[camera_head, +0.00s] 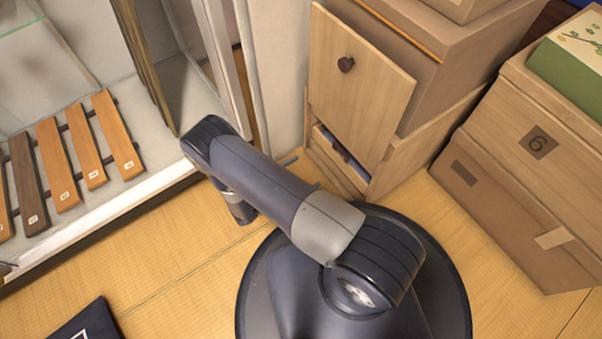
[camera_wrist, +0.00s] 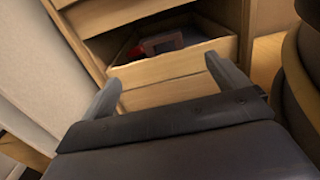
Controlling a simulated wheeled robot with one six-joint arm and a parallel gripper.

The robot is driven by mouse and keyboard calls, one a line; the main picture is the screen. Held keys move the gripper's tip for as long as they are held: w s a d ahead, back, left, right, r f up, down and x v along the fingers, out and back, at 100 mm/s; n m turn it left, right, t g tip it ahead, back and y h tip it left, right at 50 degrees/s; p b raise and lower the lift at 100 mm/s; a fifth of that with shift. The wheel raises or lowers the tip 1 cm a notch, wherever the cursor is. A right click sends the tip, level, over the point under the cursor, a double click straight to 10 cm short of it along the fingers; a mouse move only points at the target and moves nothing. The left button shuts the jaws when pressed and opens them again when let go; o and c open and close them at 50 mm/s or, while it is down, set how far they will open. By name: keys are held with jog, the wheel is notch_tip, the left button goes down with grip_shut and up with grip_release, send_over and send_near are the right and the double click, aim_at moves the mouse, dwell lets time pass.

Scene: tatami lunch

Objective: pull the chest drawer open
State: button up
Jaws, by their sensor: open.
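The light wooden chest (camera_head: 360,95) stands beyond my arm in the head view, with a dark round knob (camera_head: 346,64) on its upper front panel. Below that panel, the lower drawer (camera_head: 335,170) stands partly out, with its inside showing. In the wrist view the drawer front (camera_wrist: 172,74) lies ahead of my gripper (camera_wrist: 161,69), and a red and grey item (camera_wrist: 163,43) shows inside. My gripper's fingers are apart, one towards each side of the drawer front. I cannot tell whether they touch it. In the head view my arm hides most of the gripper.
A glass-fronted cabinet with wooden bars (camera_head: 118,135) stands on the left. The tatami floor (camera_head: 190,240) is clear between; a dark mat (camera_head: 85,325) lies at lower left.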

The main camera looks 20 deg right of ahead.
jog(key=shift+a, duration=0.1)
jog(key=p+v, duration=0.2)
jog(key=v, duration=0.8)
jog(key=shift+s+a, duration=0.2)
jog(key=shift+a, duration=0.1)
jog(key=shift+d, duration=0.1)
jog(key=b+x, duration=0.2)
jog(key=x, duration=0.8)
jog(key=shift+w+d, duration=0.2)
jog(key=shift+d, duration=0.1)
